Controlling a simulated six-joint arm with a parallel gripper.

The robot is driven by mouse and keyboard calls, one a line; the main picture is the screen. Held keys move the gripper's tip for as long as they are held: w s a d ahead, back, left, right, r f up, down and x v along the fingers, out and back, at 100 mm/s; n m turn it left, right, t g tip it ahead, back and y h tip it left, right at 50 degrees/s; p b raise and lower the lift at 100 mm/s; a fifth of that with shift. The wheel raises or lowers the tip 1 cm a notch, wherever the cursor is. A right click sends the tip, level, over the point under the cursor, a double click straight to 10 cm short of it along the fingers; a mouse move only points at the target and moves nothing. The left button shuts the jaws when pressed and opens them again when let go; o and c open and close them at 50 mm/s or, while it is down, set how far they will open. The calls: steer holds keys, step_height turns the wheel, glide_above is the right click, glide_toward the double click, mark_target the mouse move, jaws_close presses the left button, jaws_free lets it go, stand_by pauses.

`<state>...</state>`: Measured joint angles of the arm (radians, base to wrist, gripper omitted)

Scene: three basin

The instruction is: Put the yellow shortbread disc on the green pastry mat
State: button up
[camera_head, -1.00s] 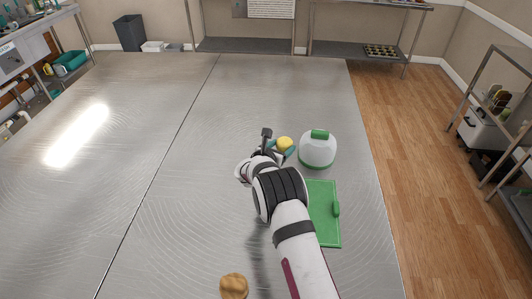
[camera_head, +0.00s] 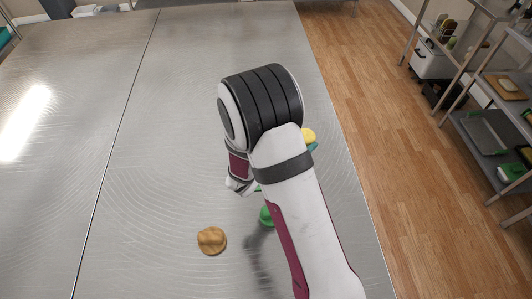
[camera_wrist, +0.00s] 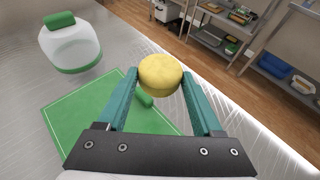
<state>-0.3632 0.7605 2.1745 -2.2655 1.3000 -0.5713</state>
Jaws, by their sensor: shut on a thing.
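The yellow shortbread disc (camera_wrist: 160,74) is held between the teal fingertips of my gripper (camera_wrist: 160,82) in the wrist view. In the head view the disc (camera_head: 308,135) and a bit of a teal finger (camera_head: 314,147) show past the right side of my arm. The green pastry mat (camera_wrist: 85,112) lies flat on the metal table, below and to the left of the disc in the wrist view. My arm hides most of the mat in the head view.
A white container with a green lid (camera_wrist: 70,45) stands beyond the mat in the wrist view. A brown lumpy item (camera_head: 211,240) lies on the table left of my arm. A small green thing (camera_head: 266,215) shows beside my arm. The table's left part is clear.

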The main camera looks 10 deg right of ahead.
steer(key=w+a+f, duration=0.1)
steer(key=a+f, duration=0.1)
steer(key=a, duration=0.1)
steer(key=w+a+f, duration=0.1)
steer(key=a+f, duration=0.1)
steer(key=a, duration=0.1)
steer(key=w+a+f, duration=0.2)
steer(key=a, duration=0.1)
steer(key=shift+w+a+f, duration=0.1)
steer(key=shift+a+f, duration=0.05)
steer(key=shift+f, duration=1.95)
steer(key=shift+f, duration=0.1)
steer(key=o, duration=1.4)
steer(key=shift+c, duration=0.2)
